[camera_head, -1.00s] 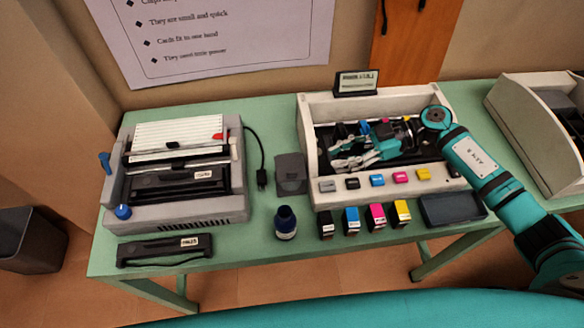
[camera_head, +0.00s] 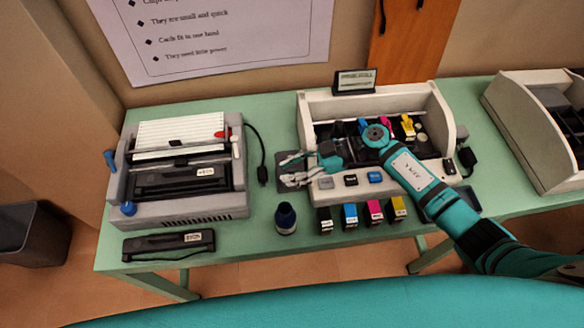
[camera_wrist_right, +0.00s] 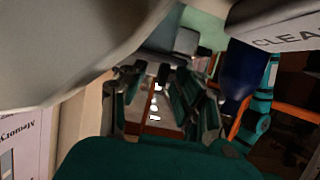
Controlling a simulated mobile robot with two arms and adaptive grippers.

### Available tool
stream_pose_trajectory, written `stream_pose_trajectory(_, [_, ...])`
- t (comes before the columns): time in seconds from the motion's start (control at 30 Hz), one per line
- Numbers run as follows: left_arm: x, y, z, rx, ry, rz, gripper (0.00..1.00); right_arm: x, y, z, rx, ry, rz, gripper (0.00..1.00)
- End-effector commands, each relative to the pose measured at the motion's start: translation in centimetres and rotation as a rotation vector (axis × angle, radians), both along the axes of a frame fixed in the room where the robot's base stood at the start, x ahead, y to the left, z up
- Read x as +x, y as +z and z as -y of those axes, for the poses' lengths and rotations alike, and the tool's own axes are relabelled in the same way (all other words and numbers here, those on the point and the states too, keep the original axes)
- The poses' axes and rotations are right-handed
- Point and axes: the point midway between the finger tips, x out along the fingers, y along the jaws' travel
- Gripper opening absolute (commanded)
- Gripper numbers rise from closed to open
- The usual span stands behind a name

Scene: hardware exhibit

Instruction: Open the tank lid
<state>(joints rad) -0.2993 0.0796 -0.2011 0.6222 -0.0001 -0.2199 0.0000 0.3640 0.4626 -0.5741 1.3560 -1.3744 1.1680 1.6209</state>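A small dark grey box (camera_head: 287,157), which looks like the tank with its lid, is attached or close to the left side of the light-coloured open printer (camera_head: 307,118). My right gripper (camera_head: 288,174) covers most of it in the head view, so I cannot tell whether the lid is shut or whether the fingers touch it. In the right wrist view the gripper's fingers (camera_wrist_right: 157,100) stand apart with nothing clearly held between them. My left gripper is not in view.
A dark blue bottle (camera_head: 286,220) stands just in front of the box. Several ink cartridges (camera_head: 349,216) stand in front of the printer. A grey printer (camera_head: 185,208) is to the left, with a black cartridge (camera_head: 165,246) before it. Another open casing (camera_head: 520,130) is at right.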

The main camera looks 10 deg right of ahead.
Motion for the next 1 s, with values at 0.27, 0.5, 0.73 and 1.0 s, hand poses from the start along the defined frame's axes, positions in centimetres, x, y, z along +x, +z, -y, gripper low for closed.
stream_pose_trajectory(0.27, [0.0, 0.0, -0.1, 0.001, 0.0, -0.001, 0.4, 0.0, 0.0, 0.0, 0.0, -0.002, 0.001, 0.0])
stream_pose_trajectory(0.5, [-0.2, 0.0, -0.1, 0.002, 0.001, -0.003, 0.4, 0.2, 0.1, 0.1, 0.0, -0.004, 0.004, 0.0])
stream_pose_trajectory(0.73, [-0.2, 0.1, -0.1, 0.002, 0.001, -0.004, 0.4, 0.3, 0.3, 0.1, 0.001, -0.007, 0.002, 0.0])
stream_pose_trajectory(1.0, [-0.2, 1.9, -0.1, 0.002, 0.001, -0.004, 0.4, 0.8, 1.5, 0.2, 0.0, -0.011, -0.085, 0.0])
